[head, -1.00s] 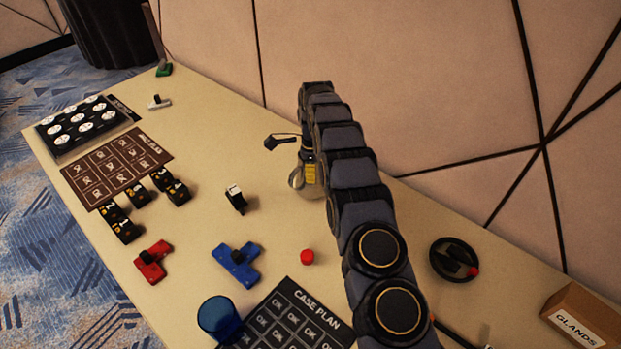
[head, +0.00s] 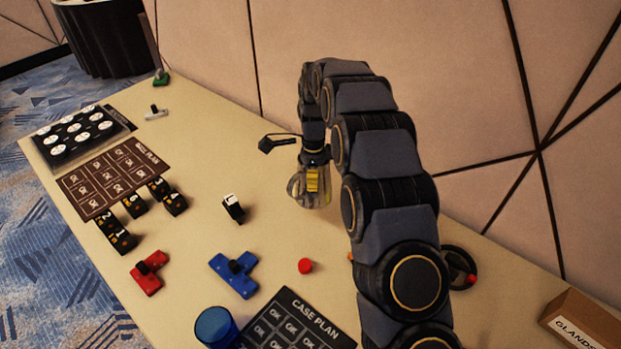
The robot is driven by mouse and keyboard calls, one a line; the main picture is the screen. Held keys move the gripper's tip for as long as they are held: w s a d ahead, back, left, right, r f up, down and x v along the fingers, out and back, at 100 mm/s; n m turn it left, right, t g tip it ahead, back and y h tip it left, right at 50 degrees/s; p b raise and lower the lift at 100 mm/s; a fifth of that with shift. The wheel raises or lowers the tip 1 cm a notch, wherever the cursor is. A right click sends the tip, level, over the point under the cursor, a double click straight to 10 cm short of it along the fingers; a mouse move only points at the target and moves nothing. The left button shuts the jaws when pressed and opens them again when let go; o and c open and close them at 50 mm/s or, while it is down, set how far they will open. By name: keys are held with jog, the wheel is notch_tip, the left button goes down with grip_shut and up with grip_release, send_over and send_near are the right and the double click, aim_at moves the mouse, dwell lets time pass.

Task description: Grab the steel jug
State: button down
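The steel jug (head: 297,192) stands on the table towards the wall, with its curved handle on its left side. It is small in the head view and partly covered by my gripper. My gripper (head: 313,186), dark with yellow parts, points down at the jug and overlaps it in the picture. I cannot tell whether the fingers are inside it, around it or just in front of it. The fingertips are not clear enough to show whether they are open or shut.
A black thing with a thin rod (head: 278,142) lies behind the jug. A small black-and-white block (head: 233,209), a red cap (head: 305,266), a blue piece (head: 235,273) and a blue cup (head: 215,327) are nearer. A box (head: 583,322) sits at right. Bare table surrounds the jug's left.

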jog(key=s+r, duration=0.3)
jog(key=s, duration=0.4)
jog(key=shift+d, duration=0.3)
jog(key=shift+s+r, duration=0.1)
dwell(0.3)
